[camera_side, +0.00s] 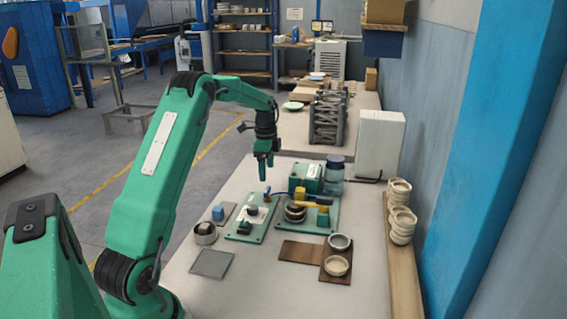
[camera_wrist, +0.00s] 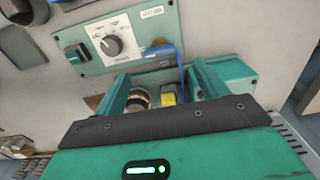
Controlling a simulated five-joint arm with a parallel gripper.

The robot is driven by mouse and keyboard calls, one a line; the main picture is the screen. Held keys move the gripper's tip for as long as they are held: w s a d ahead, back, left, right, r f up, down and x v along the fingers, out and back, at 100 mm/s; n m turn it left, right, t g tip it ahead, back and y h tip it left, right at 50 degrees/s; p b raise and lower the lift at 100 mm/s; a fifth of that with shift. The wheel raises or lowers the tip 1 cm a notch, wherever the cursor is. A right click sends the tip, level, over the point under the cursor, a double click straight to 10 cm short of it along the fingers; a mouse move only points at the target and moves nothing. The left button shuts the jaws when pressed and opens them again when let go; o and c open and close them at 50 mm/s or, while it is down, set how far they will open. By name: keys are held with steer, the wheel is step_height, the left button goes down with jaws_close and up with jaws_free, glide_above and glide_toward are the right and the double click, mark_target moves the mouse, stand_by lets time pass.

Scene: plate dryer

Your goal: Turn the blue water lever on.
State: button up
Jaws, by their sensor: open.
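The blue water lever (camera_side: 267,191) stands at the far end of a teal control panel (camera_side: 238,236) in the side view. In the wrist view the blue lever (camera_wrist: 168,50) sits at the panel's lower right edge, with a thin blue strip running down from it. The panel (camera_wrist: 130,63) also carries a round dial (camera_wrist: 110,45) and a dark rocker switch (camera_wrist: 76,54). My gripper (camera_side: 265,168) points down above the lever. In the wrist view my gripper (camera_wrist: 162,75) has its fingers apart, nothing between them gripped. The lever appears just beyond the fingertips, not touched.
A second teal plate (camera_side: 325,226) with a yellow handle (camera_side: 312,204) is right of the panel. Behind are a blue jar (camera_side: 335,177) and white box (camera_side: 380,143).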

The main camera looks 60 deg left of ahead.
mark_target(267, 189)
steer(key=shift+f, duration=3.65)
steer(key=c, duration=1)
